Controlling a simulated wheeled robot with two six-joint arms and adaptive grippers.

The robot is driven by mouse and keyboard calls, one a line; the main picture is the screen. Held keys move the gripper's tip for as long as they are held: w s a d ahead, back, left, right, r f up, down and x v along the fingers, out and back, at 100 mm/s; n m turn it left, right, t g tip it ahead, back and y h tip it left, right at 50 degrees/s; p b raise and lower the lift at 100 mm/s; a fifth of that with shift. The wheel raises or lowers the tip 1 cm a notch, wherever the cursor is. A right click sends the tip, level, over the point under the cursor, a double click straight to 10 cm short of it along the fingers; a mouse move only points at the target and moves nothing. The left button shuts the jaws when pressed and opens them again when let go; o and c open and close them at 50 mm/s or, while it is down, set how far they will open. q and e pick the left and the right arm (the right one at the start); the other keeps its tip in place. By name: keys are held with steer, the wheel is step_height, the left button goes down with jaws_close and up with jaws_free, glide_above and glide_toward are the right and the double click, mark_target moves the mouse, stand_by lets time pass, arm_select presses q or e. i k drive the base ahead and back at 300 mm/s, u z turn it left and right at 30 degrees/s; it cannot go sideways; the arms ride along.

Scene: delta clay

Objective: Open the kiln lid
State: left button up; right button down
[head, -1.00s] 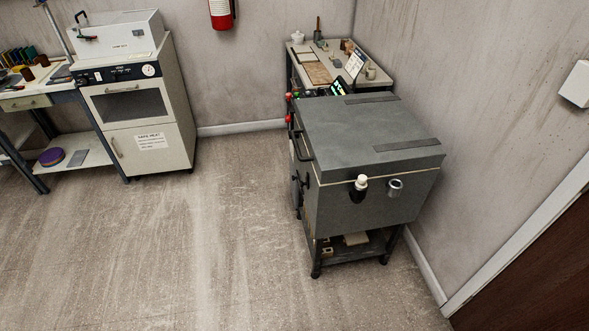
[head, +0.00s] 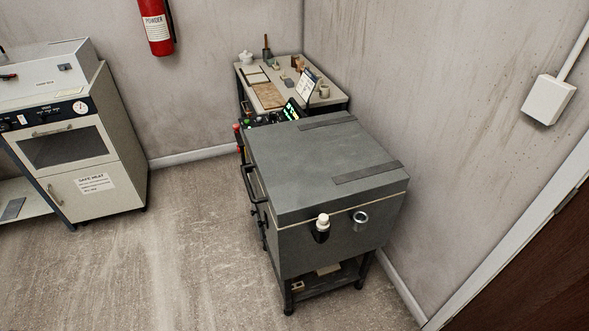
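The kiln (head: 329,247) is a dark grey box on a wheeled stand, standing near the right wall. Its flat grey lid (head: 315,165) is shut, with a thin pale seam below it and two dark strips across the top. A dark handle (head: 249,181) sticks out on the lid's left side. A dark fitting with a white cap (head: 323,221) and a round metal port (head: 361,219) are on the side facing me. Neither of my grippers is in view.
A small table (head: 284,78) with pots and tools stands behind the kiln. A white oven cabinet (head: 72,136) is at the left. A white wall box (head: 548,100) and brown door (head: 530,285) are at the right. The floor (head: 175,250) left of the kiln is clear.

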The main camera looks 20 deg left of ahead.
mark_target(307, 168)
steer(key=z, duration=0.1)
steer(key=i, duration=0.85)
steer(key=u, duration=0.25)
